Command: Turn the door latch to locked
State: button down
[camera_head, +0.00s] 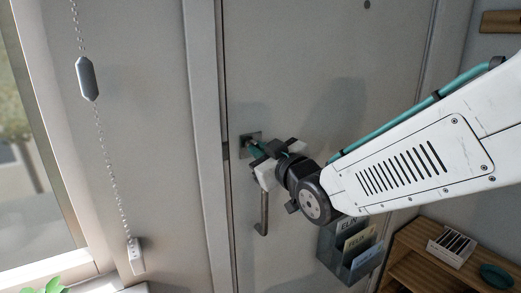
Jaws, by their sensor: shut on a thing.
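The grey door (290,60) is closed in its frame. The door latch (248,143) is a small fitting on a square dark plate near the door's left edge. My gripper (257,155) is at the latch, with its jaws shut on it. The jaws cover most of the latch, so its turn angle is hidden. A door handle (264,212) hangs just below my gripper; its upper part is hidden behind the gripper.
A bead chain (117,190) with weights hangs at the left beside a window (35,130). A file holder (350,248) is on the door's lower right. A wooden shelf (420,250) holds a card box (452,246) and a teal dish (497,275).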

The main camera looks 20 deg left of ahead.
jog(key=n, duration=1.4)
jog(key=shift+a, duration=0.15)
dwell(0.4)
jog(key=c, duration=1.6)
grip_release()
jog(key=shift+o, duration=0.4)
jog(key=shift+a+f, duration=0.1)
